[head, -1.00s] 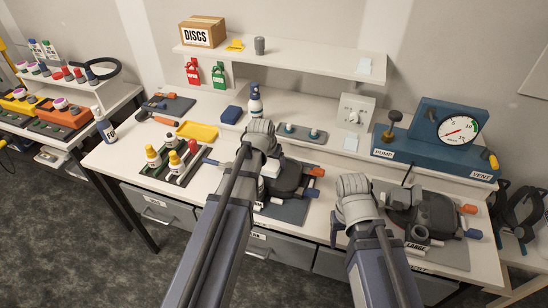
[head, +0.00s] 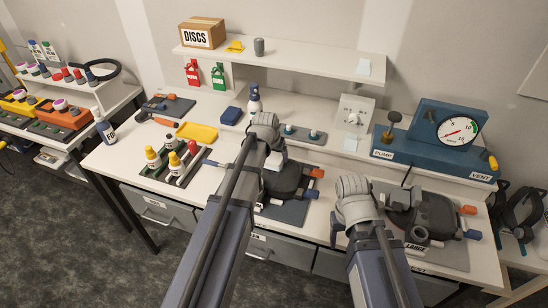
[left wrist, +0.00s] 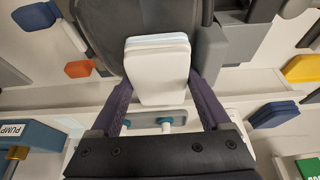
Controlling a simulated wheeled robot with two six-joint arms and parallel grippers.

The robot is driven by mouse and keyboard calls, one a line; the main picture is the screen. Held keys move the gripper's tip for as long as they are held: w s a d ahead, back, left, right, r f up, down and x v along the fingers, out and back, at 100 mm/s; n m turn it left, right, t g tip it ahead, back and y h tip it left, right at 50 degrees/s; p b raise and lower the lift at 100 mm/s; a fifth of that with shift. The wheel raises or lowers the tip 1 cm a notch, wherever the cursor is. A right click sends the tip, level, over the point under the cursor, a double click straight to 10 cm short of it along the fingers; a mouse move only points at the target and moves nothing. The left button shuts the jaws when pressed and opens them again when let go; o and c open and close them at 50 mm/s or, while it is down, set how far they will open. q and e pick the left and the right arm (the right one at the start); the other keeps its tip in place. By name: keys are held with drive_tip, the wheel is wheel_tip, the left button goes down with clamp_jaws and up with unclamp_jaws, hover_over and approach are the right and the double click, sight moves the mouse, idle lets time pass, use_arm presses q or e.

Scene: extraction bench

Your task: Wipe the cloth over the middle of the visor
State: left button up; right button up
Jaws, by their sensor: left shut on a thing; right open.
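My left gripper (left wrist: 158,75) is shut on a white folded pad, which I take for the cloth (left wrist: 157,68). The cloth also shows in the head view (head: 275,157), beside my left wrist. It is over the dark grey rounded mask, which I take for the visor (head: 290,181), on a grey mat left of the bench's middle. In the left wrist view the dark visor (left wrist: 115,35) lies behind the cloth. I cannot tell whether they touch. My right gripper (head: 345,229) is open beside a second dark mask (head: 432,217); its fingertips are mostly hidden.
A blue pump unit with a gauge (head: 459,131) stands at the back right. A spray bottle (head: 254,100), a blue pad stack (head: 231,115) and a bottle tray (head: 191,182) are left of or behind the visor. A shelf (head: 290,67) overhangs the back.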

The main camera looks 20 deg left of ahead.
sight(272, 163)
use_arm(q)
drive_tip(key=shift+w+f, duration=0.1)
drive_tip(key=shift+w, duration=0.9)
drive_tip(key=shift+s, duration=0.15)
drive_tip(key=shift+s, duration=1.3)
drive_tip(key=shift+s+f, duration=0.1)
drive_tip(key=shift+s, duration=1.35)
